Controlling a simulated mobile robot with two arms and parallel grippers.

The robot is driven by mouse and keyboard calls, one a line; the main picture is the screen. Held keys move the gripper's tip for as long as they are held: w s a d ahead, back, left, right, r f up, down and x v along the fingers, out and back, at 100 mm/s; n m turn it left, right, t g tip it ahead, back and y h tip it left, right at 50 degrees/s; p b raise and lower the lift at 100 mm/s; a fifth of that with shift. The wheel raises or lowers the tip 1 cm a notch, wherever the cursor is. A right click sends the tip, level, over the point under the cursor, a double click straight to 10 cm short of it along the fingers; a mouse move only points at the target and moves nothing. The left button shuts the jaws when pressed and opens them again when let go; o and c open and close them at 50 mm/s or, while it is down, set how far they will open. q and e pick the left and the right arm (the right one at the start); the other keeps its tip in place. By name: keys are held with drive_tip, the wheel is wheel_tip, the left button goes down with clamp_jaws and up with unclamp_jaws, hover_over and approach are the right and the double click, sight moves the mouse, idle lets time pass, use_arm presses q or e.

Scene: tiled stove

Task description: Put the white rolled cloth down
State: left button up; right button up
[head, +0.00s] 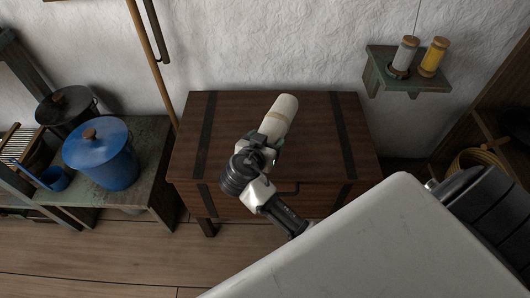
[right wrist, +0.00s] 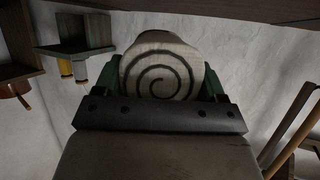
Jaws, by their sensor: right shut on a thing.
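The white rolled cloth (head: 282,112) is a pale roll with a tan band, seen in the head view over the dark wooden chest. My right gripper (head: 268,142) is shut on the near end of the roll, which points away toward the wall. In the right wrist view the roll's spiral end (right wrist: 160,75) sits between the green fingers of my right gripper (right wrist: 160,88). I cannot tell whether the roll touches the chest lid. My left gripper is not in view.
The wooden chest (head: 230,115) with dark straps stands against the white wall, its lid otherwise bare. A bench on the left holds a blue lidded pot (head: 102,158) and a dark pot (head: 66,104). A small wall shelf (head: 405,84) at right holds two spools. Poles lean on the wall.

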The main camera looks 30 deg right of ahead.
drive_tip(key=shift+a+f, duration=0.15)
drive_tip(key=shift+f, duration=0.1)
wheel_tip(320, 180, down, 3)
drive_tip(key=shift+r+b, duration=0.2)
drive_tip(key=shift+b, duration=0.3)
drive_tip(key=shift+f, duration=0.5)
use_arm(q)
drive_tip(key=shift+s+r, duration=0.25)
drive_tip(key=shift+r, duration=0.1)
use_arm(e)
drive_tip(key=shift+f, duration=0.2)
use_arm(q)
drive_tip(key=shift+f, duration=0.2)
use_arm(e)
drive_tip(key=o, duration=1.1)
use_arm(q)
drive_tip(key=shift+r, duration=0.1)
